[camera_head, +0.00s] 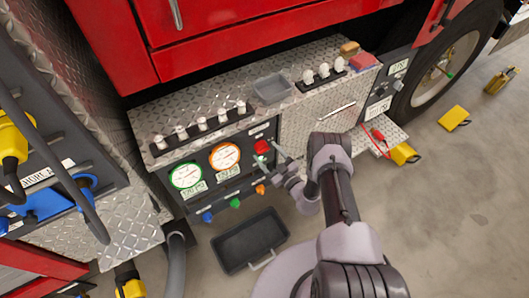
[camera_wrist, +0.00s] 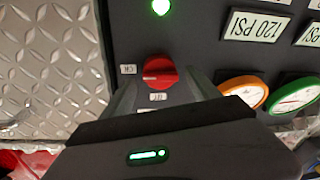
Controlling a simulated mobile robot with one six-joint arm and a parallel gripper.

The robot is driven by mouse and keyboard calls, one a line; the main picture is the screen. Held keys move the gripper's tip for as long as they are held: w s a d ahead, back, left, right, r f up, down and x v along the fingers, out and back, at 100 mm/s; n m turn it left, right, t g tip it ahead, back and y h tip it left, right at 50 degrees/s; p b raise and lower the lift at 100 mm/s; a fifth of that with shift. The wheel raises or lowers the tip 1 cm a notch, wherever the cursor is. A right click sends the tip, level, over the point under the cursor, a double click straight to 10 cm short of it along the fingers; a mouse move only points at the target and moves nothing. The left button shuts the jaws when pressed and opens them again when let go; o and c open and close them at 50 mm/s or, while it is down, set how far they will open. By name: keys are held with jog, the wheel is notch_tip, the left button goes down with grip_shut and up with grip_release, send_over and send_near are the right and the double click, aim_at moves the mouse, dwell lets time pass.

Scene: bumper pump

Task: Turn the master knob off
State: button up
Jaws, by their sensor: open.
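The red master knob (camera_wrist: 160,72) sits on the dark control panel, with small white labels beside and below it in the wrist view; I cannot read them surely. A pale mark on the knob points left, toward one label. In the head view the knob (camera_head: 261,147) is at the panel's upper right. My gripper (camera_head: 267,157) is open in front of the panel, close to the knob. In the wrist view my gripper (camera_wrist: 158,92) has one finger on each side of the knob's lower part. I cannot tell whether either finger touches it.
A green light (camera_wrist: 160,7) glows near the knob. A green-ringed gauge (camera_head: 186,176) and an orange-ringed gauge (camera_head: 225,157) are on the panel. Coloured valves (camera_head: 235,203) stick out below. A black tray (camera_head: 250,241) lies beneath.

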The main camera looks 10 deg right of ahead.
aim_at(262, 148)
jog(key=shift+x, duration=1.1)
jog(key=c, duration=1.3)
jog(key=shift+b, duration=0.35)
jog(key=n+b, duration=0.1)
jog(key=n, duration=0.2)
jog(key=shift+b, duration=0.4)
jog(key=n+b, duration=0.2)
jog(key=n, duration=0.3)
jog(key=shift+h, duration=0.4)
jog(key=n+b, duration=0.1)
jog(key=n, duration=0.3)
jog(key=shift+a+n+h, duration=0.1)
jog(key=shift+n+h, duration=0.2)
jog(key=shift+w+n, duration=0.1)
jog(key=shift+n, duration=2)
jog(key=shift+r+b, duration=0.1)
jog(key=shift+b, duration=0.2)
